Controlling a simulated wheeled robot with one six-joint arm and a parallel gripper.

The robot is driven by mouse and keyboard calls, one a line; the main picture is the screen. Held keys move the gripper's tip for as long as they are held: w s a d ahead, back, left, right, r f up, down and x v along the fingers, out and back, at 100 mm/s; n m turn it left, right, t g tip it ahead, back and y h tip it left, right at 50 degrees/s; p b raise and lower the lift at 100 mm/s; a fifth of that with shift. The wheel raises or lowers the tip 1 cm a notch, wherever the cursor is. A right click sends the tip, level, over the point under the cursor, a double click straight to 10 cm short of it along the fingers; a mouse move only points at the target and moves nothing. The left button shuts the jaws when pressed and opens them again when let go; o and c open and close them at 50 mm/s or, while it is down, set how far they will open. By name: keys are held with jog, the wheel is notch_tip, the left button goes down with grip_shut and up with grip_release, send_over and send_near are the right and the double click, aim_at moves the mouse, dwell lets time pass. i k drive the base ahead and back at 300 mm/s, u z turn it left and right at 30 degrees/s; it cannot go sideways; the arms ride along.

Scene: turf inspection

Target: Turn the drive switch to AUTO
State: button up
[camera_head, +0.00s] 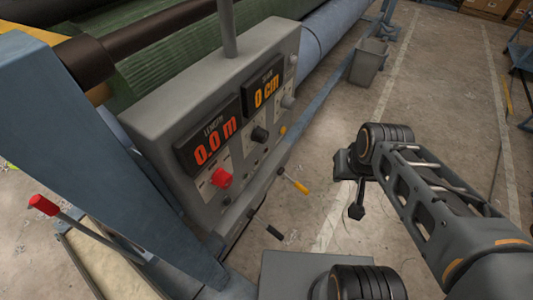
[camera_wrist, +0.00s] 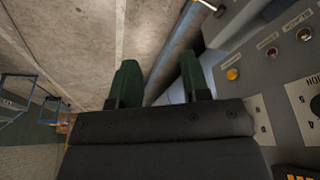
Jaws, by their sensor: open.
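A grey control panel (camera_head: 165,128) stands left of centre in the head view, with a red LENGTH display and an orange display. It carries a red knob (camera_head: 222,178), a black knob (camera_head: 260,133) and more small controls. Their labels are too small to read, so I cannot tell which is the drive switch or where it points. My gripper (camera_wrist: 160,82) is open and empty, its two dark green fingers apart. In the head view it is right of the panel, clear of it. The panel fills the wrist view's right side, with a numbered plate (camera_wrist: 305,105).
A yellow-handled lever (camera_head: 298,186) and a black-handled lever (camera_head: 270,232) stick out below the panel. A red-handled lever (camera_head: 43,205) is at the left. A green roll (camera_head: 165,55) lies behind the panel. A grey bin (camera_head: 368,65) stands farther back. Concrete floor lies open to the right.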

aim_at(221, 178)
jog(key=z, duration=0.5)
jog(key=k, duration=1.35)
jog(key=u, duration=1.7)
jog(key=i, duration=0.5)
jog(key=z, duration=0.05)
